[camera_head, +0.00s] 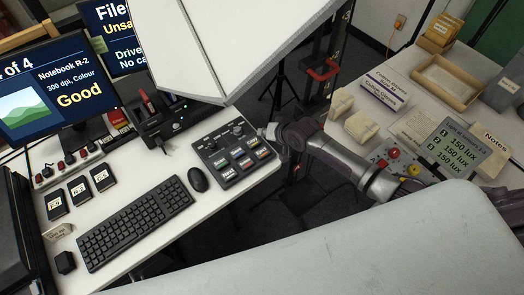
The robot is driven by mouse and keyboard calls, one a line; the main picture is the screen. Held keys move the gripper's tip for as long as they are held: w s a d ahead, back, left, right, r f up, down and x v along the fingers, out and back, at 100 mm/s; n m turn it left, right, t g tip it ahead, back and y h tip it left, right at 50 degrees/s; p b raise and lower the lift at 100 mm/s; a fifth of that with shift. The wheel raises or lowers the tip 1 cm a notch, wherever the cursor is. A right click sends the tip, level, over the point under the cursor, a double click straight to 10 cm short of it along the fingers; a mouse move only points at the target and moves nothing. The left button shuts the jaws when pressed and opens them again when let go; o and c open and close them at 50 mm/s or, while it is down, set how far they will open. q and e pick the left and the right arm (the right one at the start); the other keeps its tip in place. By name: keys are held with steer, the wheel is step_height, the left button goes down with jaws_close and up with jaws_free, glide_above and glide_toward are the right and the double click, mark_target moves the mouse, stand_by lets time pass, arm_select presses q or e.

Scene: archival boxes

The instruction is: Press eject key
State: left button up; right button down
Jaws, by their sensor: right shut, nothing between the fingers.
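A dark control panel (234,152) with small knobs and several labelled keys sits at the right end of the white desk (148,241). The key labels are too small to read, so I cannot tell which one is the eject key. A black drive-like device (172,126) with a small light stands behind the panel. My right gripper (271,132) is shut and empty, just right of the panel's upper right corner, with its fingertips pointing left. I cannot tell its height above the desk or whether it touches the panel. My left gripper is not in view.
A keyboard (136,221) and a mouse (198,179) lie left of the panel. A monitor (45,88) stands at the left. A large pale slanted panel (235,40) hangs above the desk's back. A right-hand table holds lux controls (460,148) and a wooden tray (446,83).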

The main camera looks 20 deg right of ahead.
steer(key=b, duration=0.7)
glide_above(260, 150)
steer(key=s+d, duration=0.1)
steer(key=s, duration=0.1)
steer(key=f, duration=0.7)
steer(key=shift+w+f, duration=0.25)
steer(key=shift+f, duration=0.1)
steer(key=shift+f+b, duration=0.4)
steer(key=shift+f, duration=0.15)
steer(key=shift+f, duration=0.15)
steer(key=shift+f, duration=0.3)
steer(key=shift+f+b, duration=0.5)
steer(key=shift+s, duration=0.1)
stand_by(0.4)
steer(key=shift+r+p, duration=0.9)
steer(key=shift+p, duration=0.1)
